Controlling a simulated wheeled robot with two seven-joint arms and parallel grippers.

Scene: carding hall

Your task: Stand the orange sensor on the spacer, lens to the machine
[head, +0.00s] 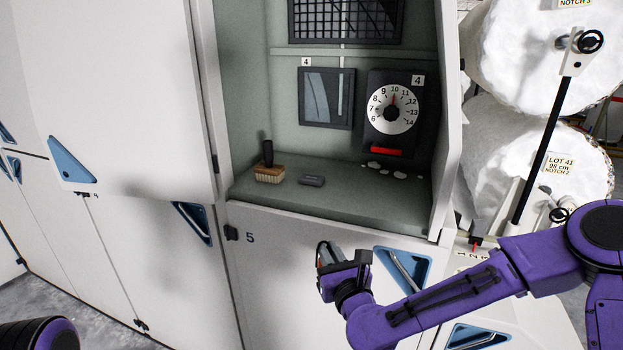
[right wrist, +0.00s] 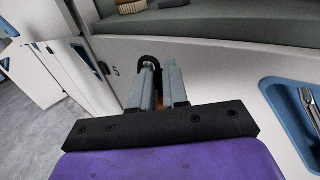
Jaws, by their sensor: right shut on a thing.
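My right gripper (head: 328,256) is shut on the orange sensor, in front of the white cabinet door and below the shelf's front edge. In the right wrist view, only a sliver of orange (right wrist: 158,100) shows between the fingers (right wrist: 160,85), with a black loop (right wrist: 149,62) beyond them. The fingers hide most of the sensor, and I cannot tell where its lens points. A small dark grey block (head: 311,181), perhaps the spacer, lies flat on the grey-green shelf (head: 340,205). My left gripper is out of view.
A wooden brush (head: 269,174) with a dark upright handle stands left of the block. White fluff (head: 385,169) lies below the dial (head: 393,109) at the back. Side walls frame the recess. The shelf's front middle is clear. White rolls (head: 530,150) stand at the right.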

